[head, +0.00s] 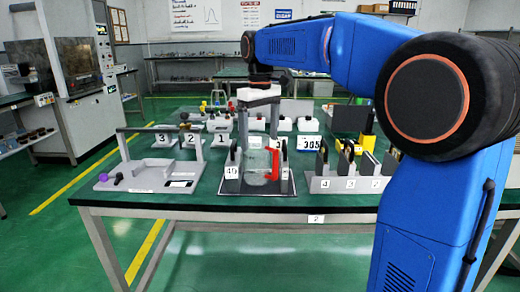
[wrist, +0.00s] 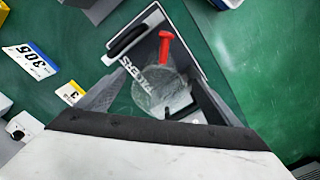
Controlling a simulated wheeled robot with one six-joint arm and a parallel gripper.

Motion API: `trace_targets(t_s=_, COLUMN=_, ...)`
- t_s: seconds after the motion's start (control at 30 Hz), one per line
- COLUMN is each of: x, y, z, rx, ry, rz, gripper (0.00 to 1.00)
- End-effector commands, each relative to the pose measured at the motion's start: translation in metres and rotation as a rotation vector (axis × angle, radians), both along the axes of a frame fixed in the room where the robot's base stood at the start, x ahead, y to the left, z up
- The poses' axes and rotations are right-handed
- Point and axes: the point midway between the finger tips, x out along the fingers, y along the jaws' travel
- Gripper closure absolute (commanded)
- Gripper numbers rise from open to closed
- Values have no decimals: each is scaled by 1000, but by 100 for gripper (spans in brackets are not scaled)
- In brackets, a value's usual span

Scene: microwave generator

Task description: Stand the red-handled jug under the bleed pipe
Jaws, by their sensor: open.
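The clear jug (head: 258,163) with a red handle (head: 273,163) stands upright on a grey tray (head: 284,187) at the front middle of the table. In the wrist view the jug (wrist: 152,92) shows from above, its red handle (wrist: 165,47) pointing away from my gripper. My gripper (head: 258,138) points down above the jug, open. In the wrist view its grey fingers (wrist: 158,98) spread on either side of the jug; I cannot tell whether they touch it. I cannot pick out the bleed pipe for certain.
A grey stand with a crossbar (head: 160,129) and a purple knob (head: 118,177) is left of the tray. Slotted holders (head: 322,184) stand close on the right. The tray has black upright handles (head: 238,156) beside the jug. Numbered blocks stand behind, near a 305 sign (head: 306,142).

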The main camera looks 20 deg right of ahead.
Motion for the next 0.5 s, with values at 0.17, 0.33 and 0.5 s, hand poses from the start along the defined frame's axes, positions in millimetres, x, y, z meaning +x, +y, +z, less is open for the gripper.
trace_targets(t_s=0.17, x=0, y=0, z=33, rx=0, ry=-1, rz=0, gripper=14)
trace_targets(t_s=0.33, x=0, y=0, z=52, rx=0, ry=-1, rz=0, gripper=14)
trace_targets(t_s=0.5, x=0, y=0, z=60, rx=0, ry=1, rz=0, gripper=14)
